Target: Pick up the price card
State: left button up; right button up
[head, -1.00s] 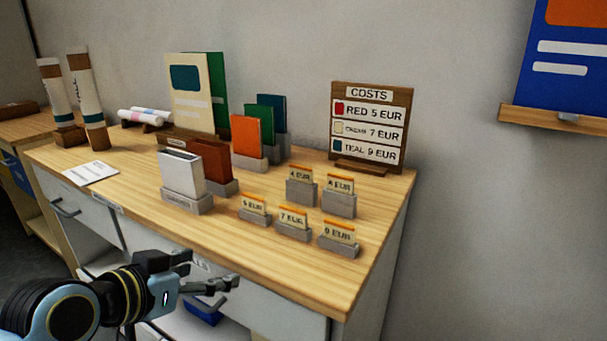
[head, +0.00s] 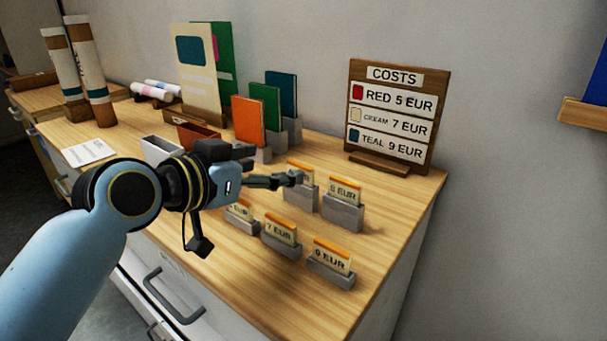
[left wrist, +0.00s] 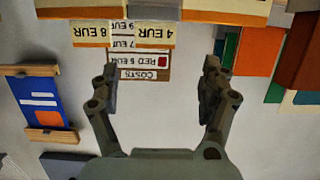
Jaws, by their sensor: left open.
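Several small price cards with orange top edges stand in grey holders on the wooden table. In the head view the back row has the 4 EUR card (head: 305,170), partly covered by my finger, and the 8 EUR card (head: 345,190). The 7 EUR card (head: 280,230) and 9 EUR card (head: 331,255) stand in front; another front card (head: 240,211) is partly hidden by my gripper. My left gripper (head: 290,179) is open, its fingertips close to the 4 EUR card. Contact cannot be told. My right gripper is not in view.
A COSTS board (head: 396,115) stands behind the cards against the wall. Orange, green and teal upright panels (head: 265,105) stand left of the cards. Tall tubes (head: 90,70) and a white sheet (head: 89,151) are farther left. The table's right front corner is clear.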

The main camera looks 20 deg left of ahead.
aim_at(299, 168)
pick_arm(q)
jog(key=x, duration=0.6)
jog(key=shift+w+d+f, duration=0.15)
jog(key=shift+d+f, duration=0.25)
jog(key=shift+f, duration=0.15)
jog(key=shift+c, duration=0.5)
jog(key=c, duration=0.8)
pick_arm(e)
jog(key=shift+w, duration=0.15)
